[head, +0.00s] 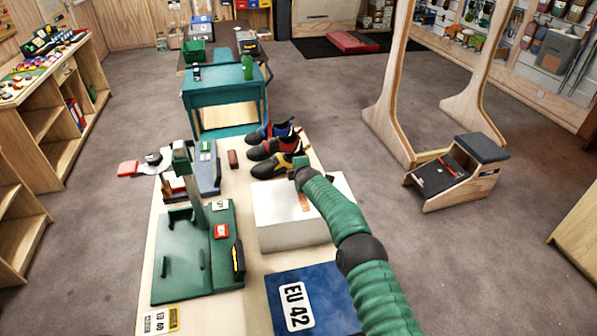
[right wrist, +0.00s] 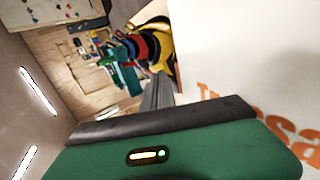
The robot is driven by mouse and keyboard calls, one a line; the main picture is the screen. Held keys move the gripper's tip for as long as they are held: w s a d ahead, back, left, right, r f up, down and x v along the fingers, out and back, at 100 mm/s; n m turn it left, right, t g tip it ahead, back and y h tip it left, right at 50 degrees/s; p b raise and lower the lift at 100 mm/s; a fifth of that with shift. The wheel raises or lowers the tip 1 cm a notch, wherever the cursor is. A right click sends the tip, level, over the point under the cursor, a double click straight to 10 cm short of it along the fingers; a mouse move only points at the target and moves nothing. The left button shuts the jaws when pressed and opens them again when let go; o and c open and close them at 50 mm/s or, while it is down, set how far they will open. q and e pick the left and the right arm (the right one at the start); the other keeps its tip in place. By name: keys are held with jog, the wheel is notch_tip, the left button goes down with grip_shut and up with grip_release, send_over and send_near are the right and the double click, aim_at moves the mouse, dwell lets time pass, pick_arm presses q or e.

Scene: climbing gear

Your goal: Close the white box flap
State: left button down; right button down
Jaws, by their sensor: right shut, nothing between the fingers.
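The white box (head: 280,207) sits on the light wooden table, right of the middle, with a white upper face and an orange mark. My right arm reaches over its right side. My right gripper (head: 301,166) is shut and empty at the box's far edge. In the right wrist view, the gripper (right wrist: 158,95) is beside a large white panel of the box (right wrist: 235,60) with orange lettering. I cannot tell whether it touches the panel. The arm hides part of the box, and I cannot make out the flap's edge or angle. My left gripper is not in view.
Several climbing shoes (head: 272,148) stand just behind the box. A blue box marked EU 42 (head: 330,295) lies in front of it. A green device with an upright post (head: 180,255) stands to the left. A teal cart (head: 222,95) is beyond the table.

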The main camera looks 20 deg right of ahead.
jog(key=shift+a+f, duration=0.15)
jog(key=shift+f, duration=0.2)
jog(key=shift+a+b, duration=0.2)
jog(key=shift+b, duration=0.15)
jog(key=shift+d, duration=0.2)
